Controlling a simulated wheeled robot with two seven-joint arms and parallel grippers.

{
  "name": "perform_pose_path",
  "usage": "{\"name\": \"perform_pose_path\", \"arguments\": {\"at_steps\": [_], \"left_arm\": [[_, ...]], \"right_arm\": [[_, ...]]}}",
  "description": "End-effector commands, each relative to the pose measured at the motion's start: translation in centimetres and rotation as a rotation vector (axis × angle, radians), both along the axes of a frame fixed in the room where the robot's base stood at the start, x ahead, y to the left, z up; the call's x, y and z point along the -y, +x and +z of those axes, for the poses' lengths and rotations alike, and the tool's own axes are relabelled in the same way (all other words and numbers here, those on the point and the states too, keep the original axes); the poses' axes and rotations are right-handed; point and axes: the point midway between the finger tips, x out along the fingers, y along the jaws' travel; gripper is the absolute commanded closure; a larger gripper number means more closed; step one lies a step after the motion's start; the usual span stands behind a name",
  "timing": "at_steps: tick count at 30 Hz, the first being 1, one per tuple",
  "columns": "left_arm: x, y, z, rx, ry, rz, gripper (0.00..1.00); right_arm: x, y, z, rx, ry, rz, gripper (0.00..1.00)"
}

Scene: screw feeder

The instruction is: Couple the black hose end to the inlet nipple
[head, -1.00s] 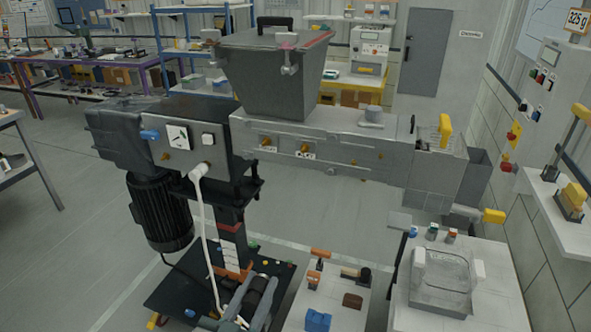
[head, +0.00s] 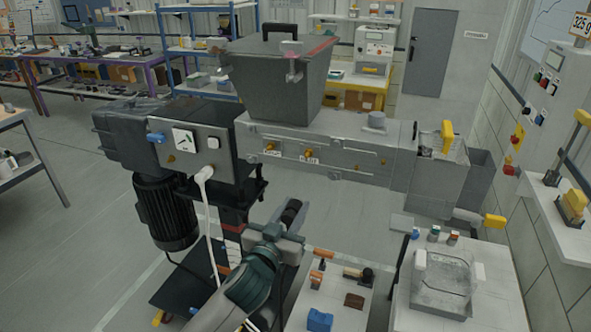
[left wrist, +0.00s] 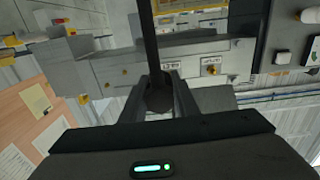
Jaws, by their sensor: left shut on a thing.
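My left gripper (head: 285,228) is raised in front of the machine, below its grey barrel housing (head: 340,155). It is shut on the black hose end (left wrist: 158,98), which sits between the two fingers in the left wrist view. The black hose (left wrist: 149,40) runs from there to the top edge of that view. I cannot read which is the inlet. The hose end is apart from both in the head view. My right gripper is not in view.
A white hose (head: 208,225) hangs from the control panel at the left. A white table (head: 325,285) with a blue block (head: 319,320) and small tools stands below right. A dark hopper (head: 275,80) tops the machine.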

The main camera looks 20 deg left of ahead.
Motion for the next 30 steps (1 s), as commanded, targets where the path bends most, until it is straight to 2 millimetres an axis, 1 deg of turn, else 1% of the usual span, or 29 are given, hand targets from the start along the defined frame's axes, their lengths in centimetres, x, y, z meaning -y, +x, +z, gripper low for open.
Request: {"name": "perform_pose_path", "arguments": {"at_steps": [1,3,6,10,15,25,30], "left_arm": [[-0.4,1.7,1.4,0.005,0.005,0.004,1.00],[-0.9,3.5,2.6,0.004,0.006,0.008,1.00],[-1.4,5.4,3.9,0.002,0.006,0.013,1.00],[-1.9,6.9,4.9,-0.001,0.006,0.018,1.00],[-2.1,7.5,5.3,-0.003,0.005,0.020,1.00],[-2.0,7.5,5.3,-0.003,0.004,0.020,1.00],[-2.0,7.4,5.5,-0.004,0.002,0.021,1.00]], "right_arm": [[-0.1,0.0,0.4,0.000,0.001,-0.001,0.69],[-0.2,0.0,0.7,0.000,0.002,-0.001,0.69],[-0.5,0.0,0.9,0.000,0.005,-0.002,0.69],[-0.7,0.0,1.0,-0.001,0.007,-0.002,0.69],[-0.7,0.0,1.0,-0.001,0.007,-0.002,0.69],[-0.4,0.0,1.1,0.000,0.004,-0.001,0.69],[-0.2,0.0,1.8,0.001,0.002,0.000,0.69]]}}
